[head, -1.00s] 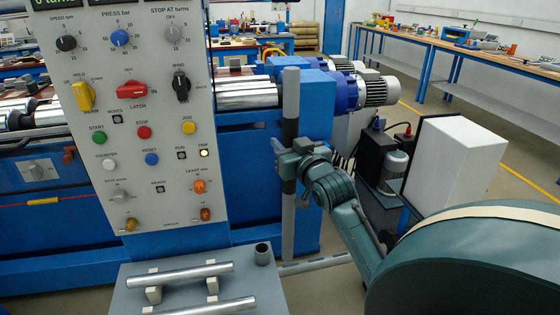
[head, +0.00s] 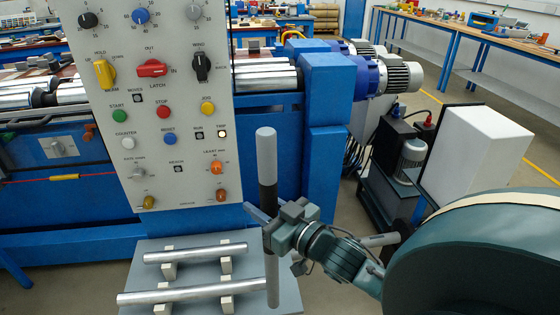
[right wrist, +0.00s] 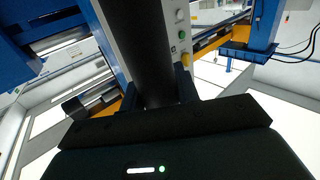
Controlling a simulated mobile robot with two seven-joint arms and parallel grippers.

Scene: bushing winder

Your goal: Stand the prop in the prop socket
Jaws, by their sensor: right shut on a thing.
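The prop (head: 266,145) is a long round grey bar with a black middle section. My right gripper (head: 268,222) is shut on it around the lower part of the black section and holds it nearly upright. Its lower end shows below the gripper, in front of the right part of the grey table (head: 200,270). In the right wrist view the dark prop (right wrist: 150,50) runs between the two fingers. I cannot see the prop socket now; the gripper and prop seem to cover its place. My left gripper is out of view.
Two silver bars, an upper one (head: 195,253) and a lower one (head: 190,289), lie on small blocks on the table. The control panel (head: 185,100) and blue machine frame (head: 328,130) stand close behind the prop. A white box (head: 485,155) is at the right.

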